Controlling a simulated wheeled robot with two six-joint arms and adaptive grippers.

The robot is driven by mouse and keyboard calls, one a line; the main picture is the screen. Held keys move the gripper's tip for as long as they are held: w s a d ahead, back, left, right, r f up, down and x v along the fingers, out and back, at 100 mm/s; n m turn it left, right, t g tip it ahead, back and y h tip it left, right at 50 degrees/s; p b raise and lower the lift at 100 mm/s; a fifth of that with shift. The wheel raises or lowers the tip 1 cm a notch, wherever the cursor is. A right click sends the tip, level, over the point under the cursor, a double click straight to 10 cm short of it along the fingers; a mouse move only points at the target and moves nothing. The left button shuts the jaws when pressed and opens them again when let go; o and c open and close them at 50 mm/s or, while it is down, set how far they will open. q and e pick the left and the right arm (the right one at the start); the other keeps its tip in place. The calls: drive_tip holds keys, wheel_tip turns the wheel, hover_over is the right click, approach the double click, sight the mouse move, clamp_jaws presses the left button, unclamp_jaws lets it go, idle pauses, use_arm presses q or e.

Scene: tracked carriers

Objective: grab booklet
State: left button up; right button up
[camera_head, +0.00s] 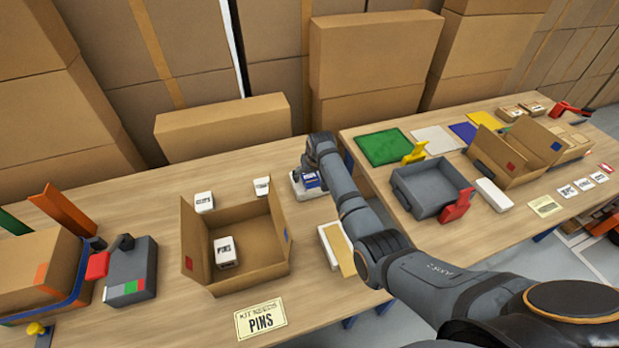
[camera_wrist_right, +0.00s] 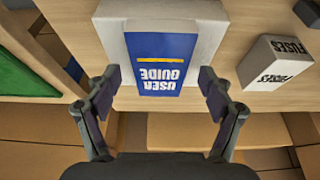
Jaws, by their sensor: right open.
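The booklet (camera_wrist_right: 158,62) is blue, with a yellow line and the words USER GUIDE, upside down in the right wrist view. It lies on a white block (camera_wrist_right: 205,35). In the head view the booklet (camera_head: 312,181) shows only partly, at the back of the left table, with my right gripper (camera_head: 302,174) over it. In the right wrist view my right gripper (camera_wrist_right: 161,88) is open, with one finger on each side of the booklet's near end. I cannot tell whether either finger touches it. My left gripper is not in view.
A FUSES box (camera_wrist_right: 276,62) stands beside the white block. An open carton (camera_head: 270,262) holds a PINS box (camera_head: 226,254); a KIT NEEDS PINS card (camera_head: 261,319) lies in front. A grey tray (camera_head: 428,183) is on the right table. Stacked cartons (camera_head: 370,55) stand behind.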

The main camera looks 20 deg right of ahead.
drive_tip(key=c, duration=1.3)
drive_tip(key=shift+r, duration=0.5)
drive_tip(key=v, duration=0.2)
drive_tip(key=b+v, duration=0.1)
drive_tip(key=v, duration=0.2)
drive_tip(key=s+v, duration=0.1)
drive_tip(key=v, duration=0.2)
drive_tip(key=shift+s+a, duration=0.15)
drive_tip(key=shift+a, duration=0.15)
use_arm(q)
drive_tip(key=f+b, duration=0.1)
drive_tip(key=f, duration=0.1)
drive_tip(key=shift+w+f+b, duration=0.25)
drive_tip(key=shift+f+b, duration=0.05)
drive_tip(key=shift+b, duration=0.05)
use_arm(e)
drive_tip(key=s+r, duration=0.4)
drive_tip(key=s, duration=0.5)
drive_tip(key=shift+s+a+r, duration=0.3)
drive_tip(key=shift+a, duration=0.15)
